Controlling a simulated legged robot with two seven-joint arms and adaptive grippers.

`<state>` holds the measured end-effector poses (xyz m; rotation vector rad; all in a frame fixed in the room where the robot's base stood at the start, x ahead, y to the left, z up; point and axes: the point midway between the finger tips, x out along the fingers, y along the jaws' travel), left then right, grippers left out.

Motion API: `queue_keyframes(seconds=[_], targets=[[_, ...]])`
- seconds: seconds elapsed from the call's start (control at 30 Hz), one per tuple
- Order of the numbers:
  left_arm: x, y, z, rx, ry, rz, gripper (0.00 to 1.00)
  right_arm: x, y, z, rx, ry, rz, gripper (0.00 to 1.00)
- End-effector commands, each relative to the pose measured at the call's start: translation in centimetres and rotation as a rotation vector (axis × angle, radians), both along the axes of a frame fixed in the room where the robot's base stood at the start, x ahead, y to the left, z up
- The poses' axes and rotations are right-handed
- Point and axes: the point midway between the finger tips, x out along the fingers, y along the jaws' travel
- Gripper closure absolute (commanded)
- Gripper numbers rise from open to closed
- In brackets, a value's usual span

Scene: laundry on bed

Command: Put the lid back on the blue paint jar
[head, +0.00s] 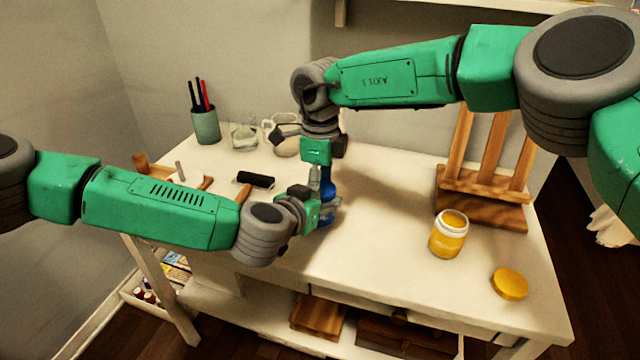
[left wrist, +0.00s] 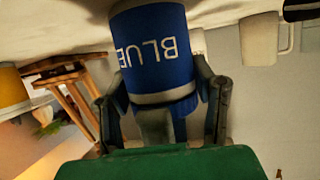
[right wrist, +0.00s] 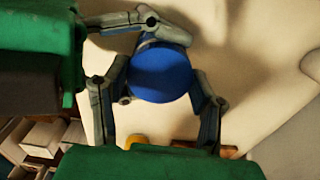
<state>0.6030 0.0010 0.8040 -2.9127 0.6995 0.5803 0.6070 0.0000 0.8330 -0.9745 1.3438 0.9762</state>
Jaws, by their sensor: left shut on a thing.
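The blue paint jar (head: 328,188) stands on the white table, mostly hidden by my grippers. In the left wrist view its BLUE label (left wrist: 152,52) is upside down, with a pale rim band below. My left gripper (left wrist: 165,92) is shut on the jar, one finger on each side. The round blue lid (right wrist: 160,72) fills the space between the fingers of my right gripper (right wrist: 160,90), which reaches down from above. The lid is over the jar top; whether it is fully seated is hidden. I cannot tell whether the right fingers press on it.
An open yellow paint jar (head: 448,236) and its yellow lid (head: 510,284) are at the right. A wooden easel (head: 484,190) stands behind them. A brush cup (head: 206,126), a glass (head: 244,134) and a black object (head: 256,179) are at the left. The front middle of the table is clear.

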Motion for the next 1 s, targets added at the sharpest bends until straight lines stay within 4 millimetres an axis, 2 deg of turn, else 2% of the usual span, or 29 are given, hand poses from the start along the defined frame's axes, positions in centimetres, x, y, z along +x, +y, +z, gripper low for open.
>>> queue_keyframes(seconds=[0.03,0.07,0.27,0.5,0.6,0.93,0.97,1.0], targets=[[-0.01,0.05,-0.06,0.001,0.001,0.001,1.00,0.03,-0.02,0.01,0.000,-0.001,0.000,0.77],[-0.01,0.05,-0.06,0.001,0.001,0.001,1.00,0.03,-0.02,0.01,0.000,-0.001,0.000,0.83],[-0.01,0.04,-0.06,0.001,0.001,0.001,1.00,0.06,-0.04,0.02,-0.001,-0.002,-0.065,0.84],[-0.04,0.02,-0.07,0.000,0.001,0.000,1.00,0.05,-0.01,0.02,0.000,-0.001,-0.447,0.84],[-0.04,0.02,-0.07,0.000,0.001,0.000,1.00,0.04,0.01,0.01,-0.001,-0.002,-0.553,0.84],[-0.06,0.00,-0.07,0.000,0.001,-0.001,1.00,0.03,0.03,0.02,-0.001,-0.002,-0.598,0.84],[-0.06,-0.01,-0.07,0.000,0.001,-0.001,1.00,0.03,0.03,0.02,-0.001,-0.002,-0.598,0.46],[-0.06,-0.01,-0.07,0.000,0.001,-0.001,1.00,0.03,0.03,0.02,0.000,-0.002,-0.598,0.32]])
